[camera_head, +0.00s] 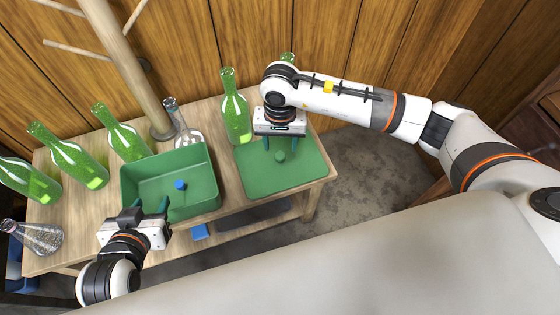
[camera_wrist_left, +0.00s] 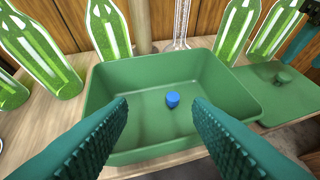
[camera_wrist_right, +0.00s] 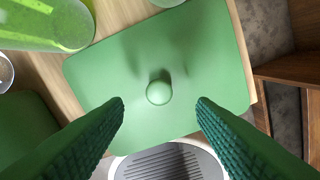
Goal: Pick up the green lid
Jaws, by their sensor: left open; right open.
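The green lid (camera_head: 298,173) lies flat on the right end of the wooden table, with a round green knob (camera_head: 280,156) at its middle. In the right wrist view the lid (camera_wrist_right: 205,60) fills the middle, and its knob (camera_wrist_right: 159,91) sits between and beyond the fingertips. My right gripper (camera_head: 281,143) is open and empty above the lid, pointing down, with its fingers apart on both sides of the knob. My left gripper (camera_head: 150,208) is open and empty at the front edge of the green box. The lid also shows in the left wrist view (camera_wrist_left: 270,100).
The open green box (camera_head: 205,195) holds a small blue piece (camera_head: 180,185). Several green bottles (camera_head: 236,115) stand along the table's back and left. A clear flask (camera_head: 182,130) stands behind the box, and another flask (camera_head: 38,236) is at front left. A wooden post (camera_head: 130,65) rises behind.

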